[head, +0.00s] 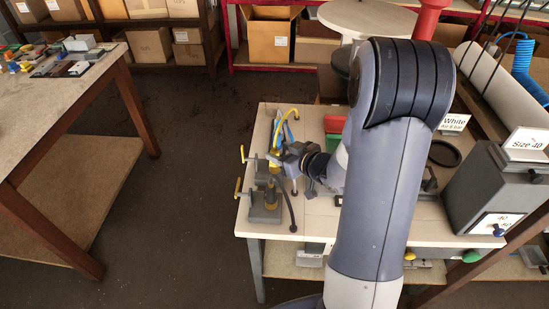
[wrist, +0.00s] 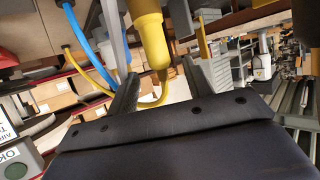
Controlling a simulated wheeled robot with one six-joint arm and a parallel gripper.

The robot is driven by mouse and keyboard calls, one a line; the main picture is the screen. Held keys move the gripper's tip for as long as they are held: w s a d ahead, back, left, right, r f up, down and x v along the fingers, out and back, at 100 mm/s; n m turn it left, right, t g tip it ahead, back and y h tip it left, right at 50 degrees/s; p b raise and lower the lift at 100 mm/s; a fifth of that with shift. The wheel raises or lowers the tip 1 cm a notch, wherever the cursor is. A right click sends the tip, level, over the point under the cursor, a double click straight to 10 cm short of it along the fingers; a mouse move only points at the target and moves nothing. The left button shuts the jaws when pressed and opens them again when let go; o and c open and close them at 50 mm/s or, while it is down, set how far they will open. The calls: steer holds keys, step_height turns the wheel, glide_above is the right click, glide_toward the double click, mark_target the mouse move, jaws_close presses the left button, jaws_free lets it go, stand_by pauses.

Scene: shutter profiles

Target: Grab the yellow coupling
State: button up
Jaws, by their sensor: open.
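The yellow coupling (wrist: 148,30) is a thick yellow cylinder with a narrower end. In the wrist view it reaches from the top edge down between the fingers of my gripper (wrist: 159,67), which is open with gaps on both sides. In the head view my gripper (head: 277,163) is at the left end of the bench, over small grey clamp fixtures.
A yellow hose (head: 294,113) and a blue hose (wrist: 75,30) run close to the gripper. Grey clamps (head: 264,212) with cranks stand at the bench's left edge. A grey box signed Size 40 (head: 492,190) is at the right. Another table (head: 62,95) stands left across open floor.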

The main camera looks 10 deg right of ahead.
steer(key=x, duration=0.5)
steer(key=shift+r, duration=0.1)
steer(key=shift+c, duration=0.3)
jaws_close()
